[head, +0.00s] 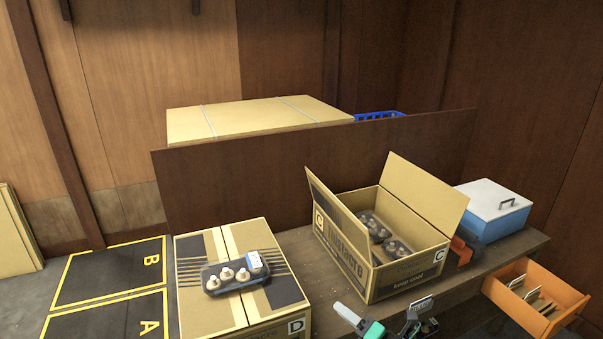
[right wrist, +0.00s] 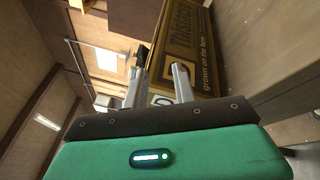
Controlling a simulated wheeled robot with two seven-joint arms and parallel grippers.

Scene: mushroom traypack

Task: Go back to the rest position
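My right gripper (head: 346,314) is at the bottom of the head view, low in front of the table edge and to the right of carton D (head: 205,318). Its green wrist body shows beside it. In the right wrist view its two grey fingers (right wrist: 160,78) stand apart with nothing between them; carton D (right wrist: 185,45) is beyond them, seen tilted. My left gripper is not in view. A dark tray of pale mushrooms (head: 235,275) with a white and blue label lies on top of closed carton D. Open carton C (head: 350,262) holds mushroom trays (head: 385,235).
A blue box with a white lid (head: 492,203) stands right of carton C. An orange drawer (head: 520,318) is pulled out at the lower right. A brown partition (head: 260,195) stands behind the cartons. Mats A (head: 110,318) and B (head: 108,270) at the left are empty.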

